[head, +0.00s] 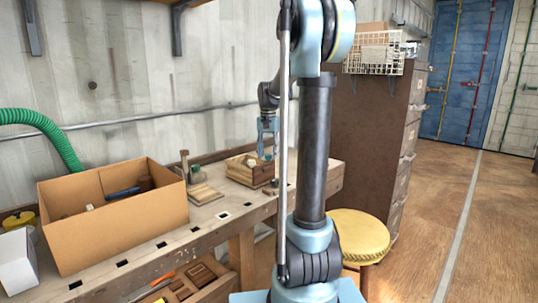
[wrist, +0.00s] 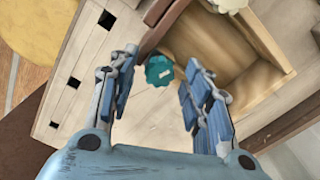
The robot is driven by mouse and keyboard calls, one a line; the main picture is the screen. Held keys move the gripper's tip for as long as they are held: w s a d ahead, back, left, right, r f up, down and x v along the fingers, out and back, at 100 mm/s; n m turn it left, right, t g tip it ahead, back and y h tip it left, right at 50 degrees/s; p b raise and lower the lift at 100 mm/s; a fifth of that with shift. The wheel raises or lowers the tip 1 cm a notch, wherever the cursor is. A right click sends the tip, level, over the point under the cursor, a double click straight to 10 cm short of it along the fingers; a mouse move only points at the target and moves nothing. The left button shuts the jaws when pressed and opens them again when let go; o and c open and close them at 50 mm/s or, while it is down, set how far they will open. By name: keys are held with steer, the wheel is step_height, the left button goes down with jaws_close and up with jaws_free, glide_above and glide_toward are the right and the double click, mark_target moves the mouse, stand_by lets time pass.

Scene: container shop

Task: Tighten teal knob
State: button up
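My gripper (wrist: 158,62) is open, with a finger on each side of the knob and a visible gap to both. In the head view my gripper (head: 268,152) points down over the small wooden box (head: 236,173) on the workbench. The height between fingertips and knob is hard to tell.
A cardboard box (head: 115,230) with items inside stands on the workbench (head: 215,220), left of the wooden box. Small wooden pieces (head: 202,194) lie between them. A yellow-topped stool (head: 358,232) and a brown cabinet (head: 370,130) stand to the right. Floor is open farther right.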

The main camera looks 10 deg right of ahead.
steer(key=shift+r, duration=0.1)
step_height(320, 180, up, 12)
stand_by(0.6)
steer(key=s+f+n+t, duration=0.1)
steer(key=s+f+n, duration=0.2)
steer(key=s+f, duration=1)
steer(key=s+f+n+t, duration=0.1)
steer(key=s+f+n, duration=0.2)
steer(key=s+f, duration=1.1)
steer(key=s, duration=0.8)
steer(key=shift+d, duration=0.3)
steer(key=shift+w+f, duration=0.2)
steer(key=shift+w, duration=0.25)
